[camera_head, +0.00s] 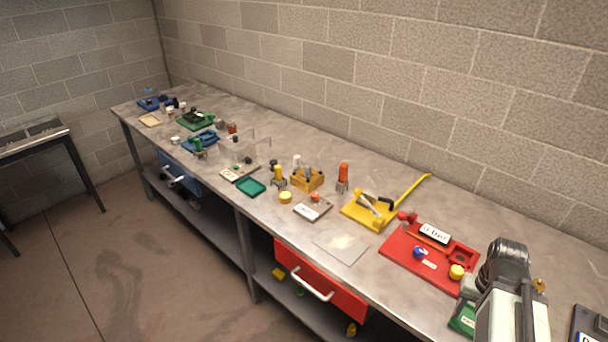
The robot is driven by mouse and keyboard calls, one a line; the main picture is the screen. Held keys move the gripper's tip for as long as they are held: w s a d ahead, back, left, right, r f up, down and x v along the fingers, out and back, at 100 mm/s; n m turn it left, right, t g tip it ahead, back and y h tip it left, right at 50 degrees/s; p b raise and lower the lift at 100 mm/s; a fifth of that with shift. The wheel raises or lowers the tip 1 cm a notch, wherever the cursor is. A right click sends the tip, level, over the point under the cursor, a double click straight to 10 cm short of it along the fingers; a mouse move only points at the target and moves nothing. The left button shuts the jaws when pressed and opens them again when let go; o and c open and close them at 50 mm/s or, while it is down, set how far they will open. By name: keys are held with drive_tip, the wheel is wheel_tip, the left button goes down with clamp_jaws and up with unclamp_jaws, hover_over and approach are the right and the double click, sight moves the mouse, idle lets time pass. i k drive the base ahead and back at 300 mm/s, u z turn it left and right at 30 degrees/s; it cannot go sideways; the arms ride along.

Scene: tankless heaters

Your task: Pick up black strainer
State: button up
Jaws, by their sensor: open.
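I cannot pick out a black strainer for certain; the items on the bench are small. Small dark pieces lie on the yellow tray (357,216), around the green tray (184,123) and near the far end of the bench. Part of my arm rises at the lower right, over the bench's near end. I cannot make out my gripper's fingers or anything held.
The long grey workbench (320,150) runs along a block wall. A red tray (399,256) with small parts lies left of my arm. A red drawer (319,283) stands out under the bench. Bare bench top lies along the wall. A second table (32,137) stands left.

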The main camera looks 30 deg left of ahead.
sight(272, 162)
drive_tip(key=u, duration=1.35)
drive_tip(key=k, duration=0.5)
drive_tip(key=z, duration=1)
drive_tip(key=i, duration=1.15)
drive_tip(key=u, duration=1.7)
